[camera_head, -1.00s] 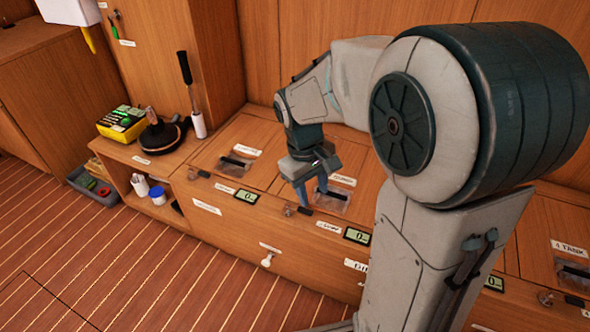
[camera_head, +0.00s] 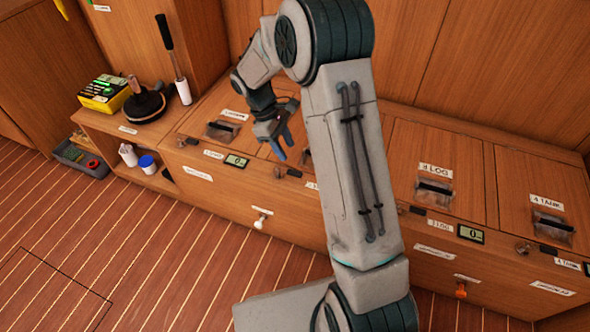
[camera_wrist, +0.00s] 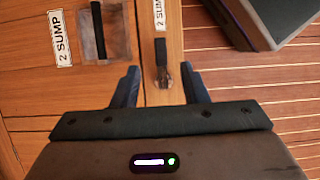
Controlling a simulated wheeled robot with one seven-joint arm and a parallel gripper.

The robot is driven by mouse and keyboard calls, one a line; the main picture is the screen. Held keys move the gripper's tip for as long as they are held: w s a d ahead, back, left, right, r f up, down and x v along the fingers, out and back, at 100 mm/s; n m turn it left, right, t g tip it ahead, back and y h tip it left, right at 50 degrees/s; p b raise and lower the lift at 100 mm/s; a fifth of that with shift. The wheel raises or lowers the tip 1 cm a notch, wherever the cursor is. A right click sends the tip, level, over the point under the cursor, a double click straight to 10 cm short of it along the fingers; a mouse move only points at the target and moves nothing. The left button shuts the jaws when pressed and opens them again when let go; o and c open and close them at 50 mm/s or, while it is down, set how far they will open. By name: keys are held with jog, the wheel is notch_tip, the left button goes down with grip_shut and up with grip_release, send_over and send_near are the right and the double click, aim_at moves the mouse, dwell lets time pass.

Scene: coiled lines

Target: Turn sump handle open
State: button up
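The sump handle (camera_wrist: 162,54) is a small black lever on a clear or metallic base, beside a label reading "2 SUMP". It shows in the wrist view between my two fingertips, with a gap on each side. My gripper (camera_wrist: 160,80) is open and empty. In the head view my gripper (camera_head: 278,148) points down just above the bench edge, close to a dark lever (camera_head: 290,173) there. A clear-covered black grip (camera_wrist: 97,30) with another "2 SUMP" label (camera_wrist: 60,38) lies left of the handle. Whether the fingers reach the handle's height is unclear.
A digital display (camera_head: 236,161) and further levers line the bench edge. A clear-covered grip marked "LOG" (camera_head: 434,190) is to the right. The striped floor (camera_head: 110,220) is open in front.

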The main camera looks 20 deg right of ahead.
aim_at(299, 173)
jog(key=b+x, duration=0.3)
jog(key=x, duration=0.5)
jog(key=shift+d+f, duration=0.1)
jog(key=shift+f, duration=0.3)
grip_shut()
